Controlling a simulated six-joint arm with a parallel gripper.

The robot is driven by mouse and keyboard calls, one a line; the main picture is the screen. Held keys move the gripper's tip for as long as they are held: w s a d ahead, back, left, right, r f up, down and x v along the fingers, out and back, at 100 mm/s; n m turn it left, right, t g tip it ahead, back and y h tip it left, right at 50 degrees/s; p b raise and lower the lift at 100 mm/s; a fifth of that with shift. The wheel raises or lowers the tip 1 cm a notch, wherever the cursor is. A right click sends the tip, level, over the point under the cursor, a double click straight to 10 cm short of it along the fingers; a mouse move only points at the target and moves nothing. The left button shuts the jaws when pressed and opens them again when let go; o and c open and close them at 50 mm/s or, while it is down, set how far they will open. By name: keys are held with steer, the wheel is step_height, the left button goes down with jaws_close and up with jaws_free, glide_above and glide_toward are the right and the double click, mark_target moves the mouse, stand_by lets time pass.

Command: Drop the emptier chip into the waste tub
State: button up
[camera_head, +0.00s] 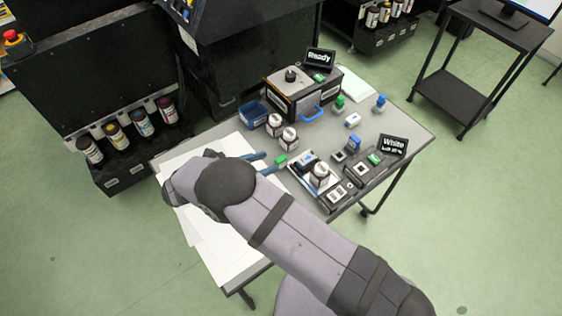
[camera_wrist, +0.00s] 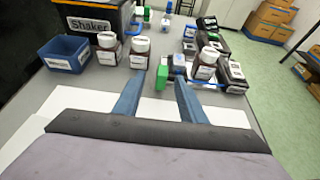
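My gripper (camera_head: 263,163) is over the left part of the table with its two blue fingers spread. I cannot tell which block is the emptier chip. A blue open-topped tub (camera_head: 253,114) with a white label stands at the table's far left; it also shows in the wrist view (camera_wrist: 66,55). I cannot read its label clearly.
Two brown bottles (camera_head: 282,131) stand between the tub and the green block. A black shaker box (camera_head: 303,90) stands behind. Another bottle (camera_head: 320,175) stands on a tray to the right, near black devices (camera_head: 340,196). White paper (camera_head: 220,235) covers the left side.

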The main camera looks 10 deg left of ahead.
mark_target(278, 160)
steer(key=shift+p+x, duration=1.5)
steer(key=shift+x, duration=1.6)
steer(key=shift+d+f, duration=0.25)
steer(key=shift+d, duration=0.05)
jaws_close()
